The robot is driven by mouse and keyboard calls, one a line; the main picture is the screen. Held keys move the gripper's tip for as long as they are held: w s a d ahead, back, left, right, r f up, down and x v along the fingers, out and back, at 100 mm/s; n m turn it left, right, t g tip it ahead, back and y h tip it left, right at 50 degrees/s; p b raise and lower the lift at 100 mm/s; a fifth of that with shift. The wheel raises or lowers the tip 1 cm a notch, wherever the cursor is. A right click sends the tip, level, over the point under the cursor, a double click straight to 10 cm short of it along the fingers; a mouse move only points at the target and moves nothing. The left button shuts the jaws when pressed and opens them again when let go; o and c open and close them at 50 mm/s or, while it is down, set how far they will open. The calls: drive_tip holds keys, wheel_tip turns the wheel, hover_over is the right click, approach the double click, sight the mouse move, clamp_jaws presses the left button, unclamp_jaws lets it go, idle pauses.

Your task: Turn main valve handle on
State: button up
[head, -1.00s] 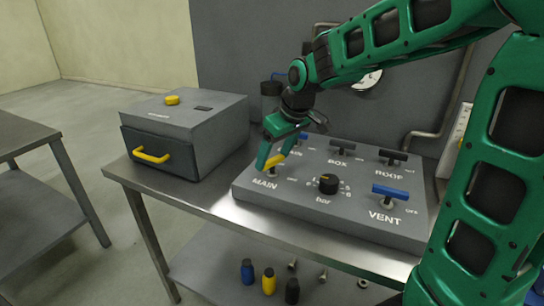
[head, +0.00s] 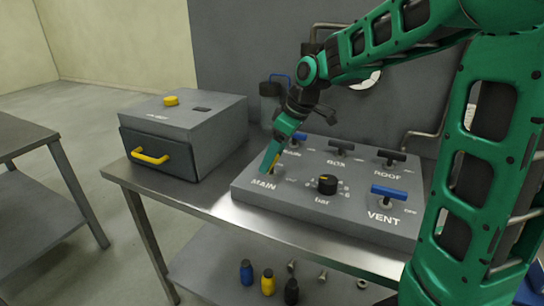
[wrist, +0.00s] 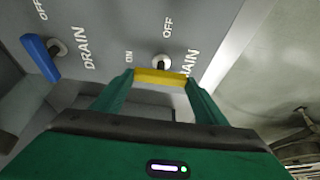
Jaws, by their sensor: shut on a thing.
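The main valve handle is a yellow bar on the panel's front left corner, by the MAIN label; in the wrist view the handle (wrist: 160,77) lies between my two green fingers, one at each end. Its round hub (wrist: 161,62) shows just beyond it, with ON to the left and OFF above. In the head view my gripper (head: 268,166) points down at the MAIN corner, and only a sliver of the yellow handle (head: 276,160) shows behind the finger. My gripper is shut on the handle.
The grey panel (head: 310,212) also carries a black bar knob (head: 327,184), the blue VENT handle (head: 388,192), the black ROOF handle (head: 392,154) and the blue DRAIN handle (wrist: 40,58), close to my gripper. A grey box (head: 185,125) stands left on the table.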

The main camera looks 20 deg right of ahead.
drive_tip(key=shift+d, duration=0.1)
drive_tip(key=o, duration=1.1)
drive_tip(key=shift+c, duration=0.2)
drive_tip(key=v, duration=1)
drive_tip(key=shift+r, duration=0.3)
drive_tip(key=shift+d, duration=0.1)
